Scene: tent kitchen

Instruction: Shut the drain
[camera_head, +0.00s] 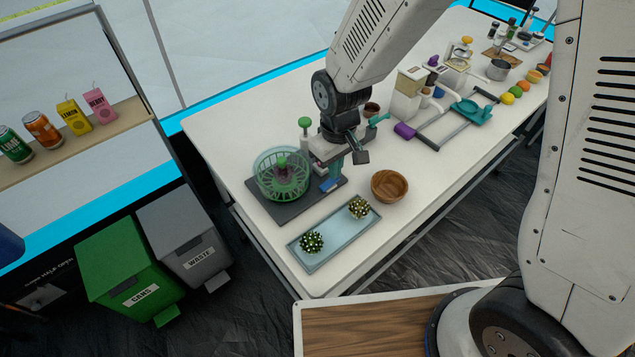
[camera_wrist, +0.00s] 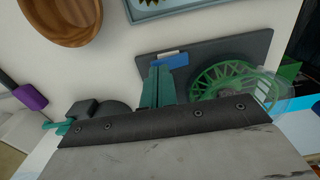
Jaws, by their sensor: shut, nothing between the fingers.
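A green spinner basket (camera_head: 281,174) in a clear bowl stands on a dark base plate (camera_head: 281,211) at the near left of the white table. A blue tab (camera_head: 331,184) sits at the plate's right edge; it is probably the drain's part, but no drain opening can be made out. In the wrist view the blue tab (camera_wrist: 172,61) lies just beyond my fingertips, beside a small pale piece. My gripper (camera_head: 336,176) points down over the plate's right side, its teal fingers shut and empty. It also shows in the wrist view (camera_wrist: 158,68). Whether it touches the tab I cannot tell.
A wooden bowl (camera_head: 390,186) stands right of my gripper. A purple-ended device (camera_head: 405,130) and several dishes stand farther right. Clear tabletop lies left of the spinner.

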